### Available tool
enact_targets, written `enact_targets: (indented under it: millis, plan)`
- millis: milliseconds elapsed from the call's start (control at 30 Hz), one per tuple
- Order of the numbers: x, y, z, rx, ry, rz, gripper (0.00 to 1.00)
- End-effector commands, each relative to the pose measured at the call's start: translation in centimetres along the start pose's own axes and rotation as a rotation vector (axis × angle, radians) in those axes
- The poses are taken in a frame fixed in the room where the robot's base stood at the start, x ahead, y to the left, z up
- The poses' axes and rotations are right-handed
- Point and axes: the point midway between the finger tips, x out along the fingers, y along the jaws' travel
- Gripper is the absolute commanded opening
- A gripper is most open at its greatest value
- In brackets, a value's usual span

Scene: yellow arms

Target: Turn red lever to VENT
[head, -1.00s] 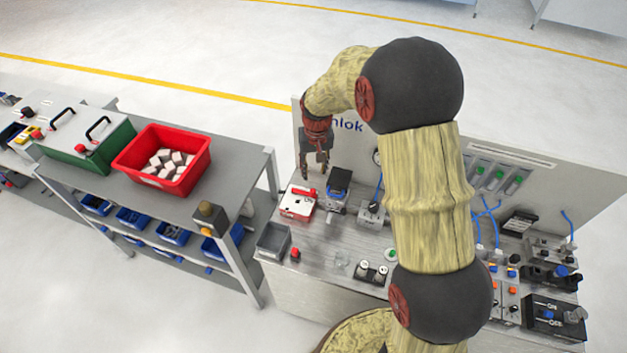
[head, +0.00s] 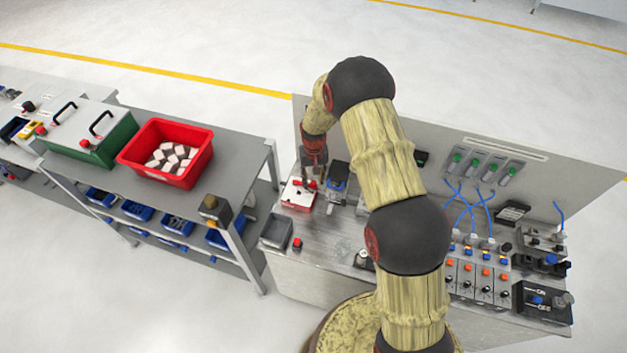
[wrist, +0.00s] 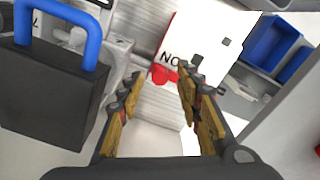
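The lever unit is a white-topped box with a red base (head: 298,200) at the left end of the bench. In the wrist view its white face (wrist: 204,40) carries black lettering that is partly cut off; I cannot read VENT. The red lever (wrist: 161,74) shows at the edge of that face, just beyond the fingertips and partly covered by them. My gripper (head: 311,185) points down at the right part of the unit. In the wrist view my gripper (wrist: 160,86) has its fingers apart with nothing clearly between them. I cannot tell whether a finger touches the lever.
A black block with a blue shackle (wrist: 60,85) stands close beside my left finger. A grey bin (head: 276,231) and a red button (head: 297,243) are in front of the unit. A shelf cart with a red crate (head: 190,177) stands left. My arm hides the bench's middle.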

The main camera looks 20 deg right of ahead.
Motion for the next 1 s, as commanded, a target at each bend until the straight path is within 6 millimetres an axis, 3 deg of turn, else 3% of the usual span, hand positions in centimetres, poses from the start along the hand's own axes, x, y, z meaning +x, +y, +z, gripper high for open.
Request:
enact_targets:
  millis: [400,1000]
  plan:
    - [1.08,0.0,0.0,0.0,0.001,0.0,0.35]
    - [1.04,-0.01,-0.01,0.0,0.001,0.0,0.02]
